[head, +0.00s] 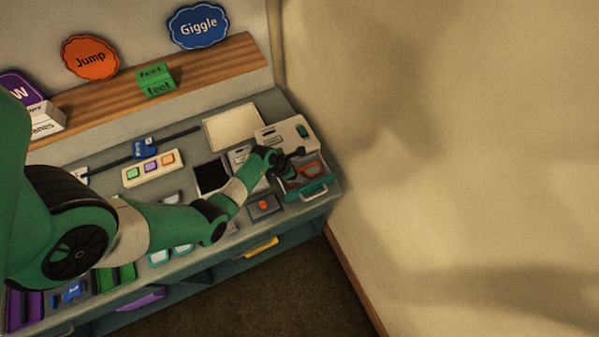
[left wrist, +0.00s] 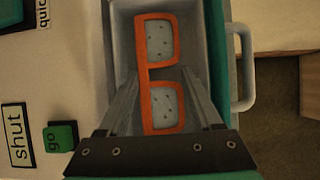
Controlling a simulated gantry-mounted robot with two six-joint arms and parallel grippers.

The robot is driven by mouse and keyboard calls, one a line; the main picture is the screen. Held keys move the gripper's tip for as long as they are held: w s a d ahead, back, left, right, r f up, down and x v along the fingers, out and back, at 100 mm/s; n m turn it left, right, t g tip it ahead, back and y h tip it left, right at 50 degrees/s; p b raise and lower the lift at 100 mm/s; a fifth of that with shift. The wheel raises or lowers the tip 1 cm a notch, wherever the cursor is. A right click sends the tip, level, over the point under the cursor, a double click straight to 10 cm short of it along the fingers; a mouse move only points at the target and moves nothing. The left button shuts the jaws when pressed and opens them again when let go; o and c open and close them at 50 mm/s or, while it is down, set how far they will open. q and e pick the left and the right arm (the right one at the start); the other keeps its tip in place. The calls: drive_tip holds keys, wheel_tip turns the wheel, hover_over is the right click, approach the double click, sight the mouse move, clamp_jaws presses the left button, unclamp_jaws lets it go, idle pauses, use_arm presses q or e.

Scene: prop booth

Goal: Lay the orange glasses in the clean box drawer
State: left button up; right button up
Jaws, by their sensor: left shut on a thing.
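The orange glasses (head: 312,171) show at the far right end of the counter in the head view. They also show in the left wrist view (left wrist: 143,72), with small dark specks on both lenses. My left gripper (head: 296,157) is shut on the glasses near their middle. It holds them over the open clean box drawer (head: 293,196); I cannot tell whether they touch its floor. The pale drawer interior (left wrist: 119,30) shows around them in the left wrist view. The white clean box (head: 286,132) with a green switch stands behind. My right gripper is out of view.
A handle (left wrist: 243,68) sticks out from the drawer front. A grey block with an orange button (head: 264,205) stands just left of the drawer. A tray with coloured buttons (head: 152,168) lies farther left. The wall (head: 430,170) is close on the right.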

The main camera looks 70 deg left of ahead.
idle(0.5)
use_arm(q)
drive_tip(key=shift+f, duration=0.1)
drive_tip(key=o, duration=1.4)
wheel_tip(320, 180, up, 8)
drive_tip(key=p, duration=0.9)
